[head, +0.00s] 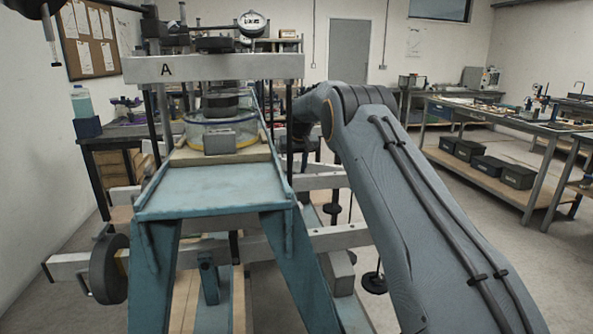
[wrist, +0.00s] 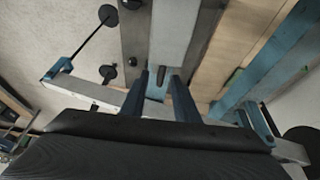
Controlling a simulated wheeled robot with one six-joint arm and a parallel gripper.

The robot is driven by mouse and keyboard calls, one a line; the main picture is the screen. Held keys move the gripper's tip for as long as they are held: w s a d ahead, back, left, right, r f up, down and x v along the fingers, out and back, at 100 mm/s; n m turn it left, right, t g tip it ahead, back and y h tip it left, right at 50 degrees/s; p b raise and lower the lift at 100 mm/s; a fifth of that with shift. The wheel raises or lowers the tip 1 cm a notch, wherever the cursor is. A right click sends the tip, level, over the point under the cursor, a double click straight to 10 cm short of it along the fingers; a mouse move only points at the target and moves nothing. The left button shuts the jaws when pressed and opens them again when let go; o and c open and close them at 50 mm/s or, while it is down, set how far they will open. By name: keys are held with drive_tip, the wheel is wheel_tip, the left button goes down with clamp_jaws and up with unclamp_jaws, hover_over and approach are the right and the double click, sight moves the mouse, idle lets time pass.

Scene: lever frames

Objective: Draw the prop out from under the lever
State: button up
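A teal bench frame (head: 215,190) stands in front of me in the head view. Below its top, a long pale lever beam (head: 340,238) runs across, with a dark round weight (head: 108,268) at its left end. A short teal post (head: 208,280) stands under the frame near this beam; I cannot tell whether it is the prop. My gripper is hidden in the head view, behind my arm and the frame. In the wrist view my gripper (wrist: 158,88) has its two bluish fingers apart. A small dark peg (wrist: 160,75) shows between them, touching neither finger.
A crossbeam marked A (head: 220,68) spans the frame above a glass dish (head: 222,133). A round dial gauge (head: 251,24) sits at the top. Dark discs on rods (head: 374,282) hang low beside my arm. A workbench (head: 510,120) stands at right, with open floor before it.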

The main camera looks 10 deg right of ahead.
drive_tip(key=b+v, duration=0.1)
drive_tip(key=v, duration=0.6)
drive_tip(key=shift+r, duration=0.4)
drive_tip(key=shift+s, duration=0.2)
drive_tip(key=shift+s+r, duration=0.2)
drive_tip(key=shift+s, duration=0.05)
drive_tip(key=s+r+g+p, duration=0.1)
drive_tip(key=s+p, duration=0.8)
drive_tip(key=s, duration=1.8)
drive_tip(key=s+r+g+p, duration=0.1)
drive_tip(key=s+r+p, duration=0.3)
drive_tip(key=s, duration=2.4)
drive_tip(key=p, duration=0.5)
drive_tip(key=shift+s, duration=0.35)
